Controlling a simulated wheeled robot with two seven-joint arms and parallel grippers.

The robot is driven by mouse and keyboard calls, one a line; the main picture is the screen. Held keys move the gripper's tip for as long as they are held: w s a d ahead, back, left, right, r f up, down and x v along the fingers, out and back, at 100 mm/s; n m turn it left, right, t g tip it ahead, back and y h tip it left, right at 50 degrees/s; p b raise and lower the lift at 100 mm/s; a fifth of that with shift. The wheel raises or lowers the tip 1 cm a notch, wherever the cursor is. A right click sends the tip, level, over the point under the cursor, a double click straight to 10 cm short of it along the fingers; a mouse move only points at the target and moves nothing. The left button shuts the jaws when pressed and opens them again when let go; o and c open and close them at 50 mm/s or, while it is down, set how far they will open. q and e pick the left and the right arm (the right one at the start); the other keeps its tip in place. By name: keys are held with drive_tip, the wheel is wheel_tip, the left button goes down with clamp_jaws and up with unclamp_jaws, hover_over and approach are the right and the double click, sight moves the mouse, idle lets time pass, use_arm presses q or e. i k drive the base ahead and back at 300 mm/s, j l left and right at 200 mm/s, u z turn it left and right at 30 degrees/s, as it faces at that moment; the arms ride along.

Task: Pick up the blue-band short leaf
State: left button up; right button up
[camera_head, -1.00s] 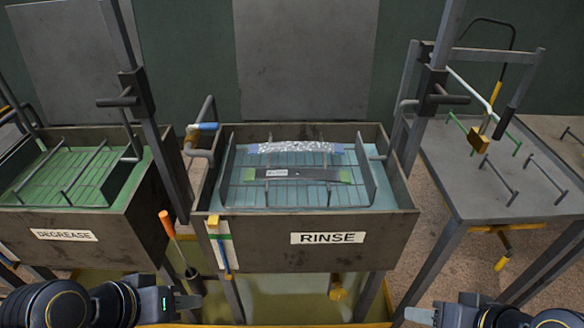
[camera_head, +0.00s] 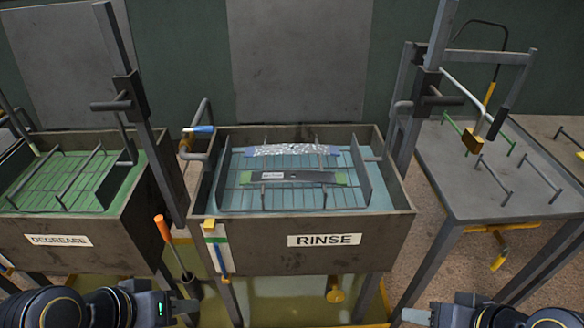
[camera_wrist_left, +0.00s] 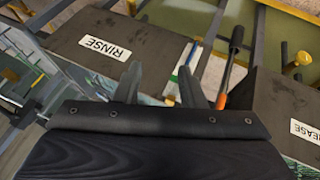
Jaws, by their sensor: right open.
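Two leaves lie on the wire rack in the RINSE tank (camera_head: 270,256). The farther leaf (camera_head: 292,149) is covered in something silvery and speckled, with bluish-lavender ends. The nearer leaf (camera_head: 300,177) is dark, with a small white label and green at its ends. My left gripper (camera_head: 187,303) is low at the left front, apart from the tank and leaves. In the left wrist view its two fingers (camera_wrist_left: 160,86) stand apart with nothing between them. My right gripper (camera_head: 412,317) is at the bottom edge, right of the tank, open and mostly cut off.
The DEGREASE tank (camera_head: 110,255) with green liquid stands at the left. An orange-handled tool (camera_head: 163,229) hangs between the tanks. Dark posts rise beside the RINSE tank.

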sight(330, 151)
drive_tip(key=i+l+z, duration=0.25)
drive_tip(key=i+z, duration=0.15)
drive_tip(key=i+l+z, duration=0.1)
drive_tip(key=i+z, duration=0.3)
